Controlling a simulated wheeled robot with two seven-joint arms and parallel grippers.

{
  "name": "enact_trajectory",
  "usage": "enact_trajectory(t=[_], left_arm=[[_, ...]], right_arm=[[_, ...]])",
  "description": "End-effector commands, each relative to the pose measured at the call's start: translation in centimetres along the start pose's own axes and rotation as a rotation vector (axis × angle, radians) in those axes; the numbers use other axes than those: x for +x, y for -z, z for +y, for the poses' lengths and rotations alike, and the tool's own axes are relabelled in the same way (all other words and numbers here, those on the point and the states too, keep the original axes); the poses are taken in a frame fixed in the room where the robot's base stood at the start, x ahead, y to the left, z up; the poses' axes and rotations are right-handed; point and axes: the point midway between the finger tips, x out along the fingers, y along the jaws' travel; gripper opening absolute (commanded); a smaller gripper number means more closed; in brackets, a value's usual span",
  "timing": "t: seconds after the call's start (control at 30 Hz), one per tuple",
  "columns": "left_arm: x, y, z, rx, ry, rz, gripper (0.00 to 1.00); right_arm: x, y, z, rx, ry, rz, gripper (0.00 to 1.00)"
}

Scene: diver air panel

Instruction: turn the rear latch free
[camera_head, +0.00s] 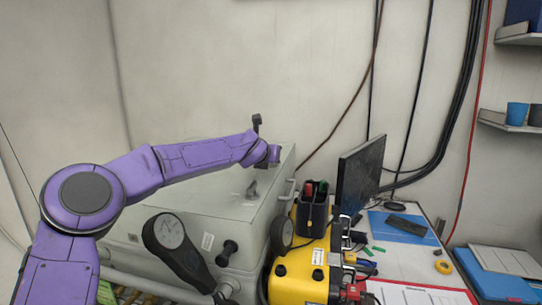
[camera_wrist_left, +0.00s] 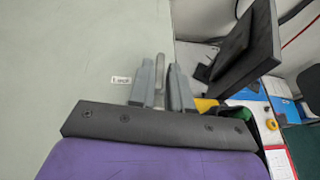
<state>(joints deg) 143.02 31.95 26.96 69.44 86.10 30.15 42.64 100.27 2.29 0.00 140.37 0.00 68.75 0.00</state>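My left gripper (camera_wrist_left: 165,84) is over the lid of a large grey-green case (camera_head: 160,192), at the far end of my purple arm. In the left wrist view its two grey fingers stand on either side of a thin light-grey lever (camera_wrist_left: 160,72), which looks like the rear latch. I cannot tell whether the fingers touch it. My right gripper is not in view.
To the right are a yellow case (camera_head: 300,278), a black holder (camera_head: 312,214) and a monitor (camera_head: 361,174) on the desk. The lid's near left part is clear.

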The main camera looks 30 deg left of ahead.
Motion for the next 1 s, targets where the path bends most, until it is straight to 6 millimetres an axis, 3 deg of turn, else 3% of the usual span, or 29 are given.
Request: enact_trajectory(t=[0.27, 0.57, 0.6, 0.63, 1.0], left_arm=[[0.2, 0.4, -0.2, -0.030, -0.079, -0.002, 0.00], [0.0, 0.0, -0.2, -0.039, -0.092, 0.000, 0.00], [0.0, 0.0, -0.2, -0.039, -0.092, 0.000, 0.31], [0.0, 0.0, -0.2, -0.039, -0.092, 0.000, 0.36], [-0.9, 0.1, -0.3, -0.040, -0.091, -0.001, 0.36]], right_arm=[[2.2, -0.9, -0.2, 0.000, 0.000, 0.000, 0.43], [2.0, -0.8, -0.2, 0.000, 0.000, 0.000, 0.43], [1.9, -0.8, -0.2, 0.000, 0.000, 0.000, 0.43], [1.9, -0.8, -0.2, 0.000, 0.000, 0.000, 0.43], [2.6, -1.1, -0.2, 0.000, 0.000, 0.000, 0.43]])
